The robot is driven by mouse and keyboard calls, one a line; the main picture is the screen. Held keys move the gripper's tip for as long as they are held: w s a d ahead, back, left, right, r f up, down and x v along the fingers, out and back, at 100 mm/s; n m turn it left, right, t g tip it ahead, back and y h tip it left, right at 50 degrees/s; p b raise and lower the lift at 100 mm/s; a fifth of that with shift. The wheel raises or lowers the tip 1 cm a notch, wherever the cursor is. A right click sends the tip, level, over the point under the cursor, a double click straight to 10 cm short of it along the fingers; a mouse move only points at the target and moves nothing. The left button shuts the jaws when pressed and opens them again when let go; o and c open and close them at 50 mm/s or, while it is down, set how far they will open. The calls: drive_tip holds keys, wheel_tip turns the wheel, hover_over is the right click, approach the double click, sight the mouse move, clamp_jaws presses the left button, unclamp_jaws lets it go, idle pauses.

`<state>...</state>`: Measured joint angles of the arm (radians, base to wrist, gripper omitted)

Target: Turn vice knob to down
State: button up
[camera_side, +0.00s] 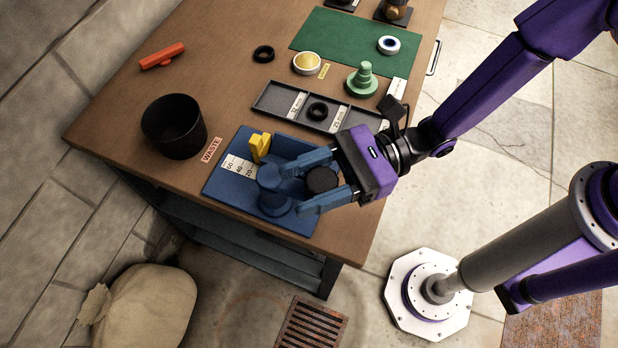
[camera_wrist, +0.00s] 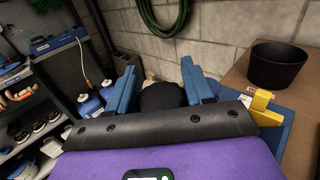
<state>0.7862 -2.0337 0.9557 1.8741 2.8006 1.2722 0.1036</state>
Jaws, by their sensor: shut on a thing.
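The blue vice (camera_side: 273,190) sits on a blue base plate (camera_side: 216,187) at the near edge of the workbench. A white scale strip (camera_side: 240,166) and a yellow block (camera_side: 259,146) are on its left part; the yellow block also shows in the wrist view (camera_wrist: 264,108). The round black vice knob (camera_side: 321,180) lies between my gripper's blue fingers, and it shows as a dark round shape in the wrist view (camera_wrist: 162,95). My gripper (camera_side: 293,190) reaches in from the right and is shut on the knob. The knob's turned angle cannot be told.
A black waste bin (camera_side: 174,125) stands left of the vice. A grey divided tray (camera_side: 284,101) with a black ring (camera_side: 318,111) lies behind it. A green mat (camera_side: 345,38) and a stepped green part (camera_side: 363,80) are farther back. Open floor lies beyond the bench's edge.

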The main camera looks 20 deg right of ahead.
drive_tip(key=shift+r+t, duration=0.25)
drive_tip(key=shift+t, duration=0.05)
idle(0.5)
drive_tip(key=o, duration=1)
drive_tip(key=shift+f, duration=0.1)
drive_tip(key=shift+m, duration=0.3)
drive_tip(key=shift+d+f, duration=0.1)
drive_tip(key=shift+d, duration=0.35)
drive_tip(key=d, duration=1.6)
drive_tip(key=shift+s+d, duration=0.25)
drive_tip(key=shift+s, duration=0.15)
drive_tip(key=shift+c, duration=0.2)
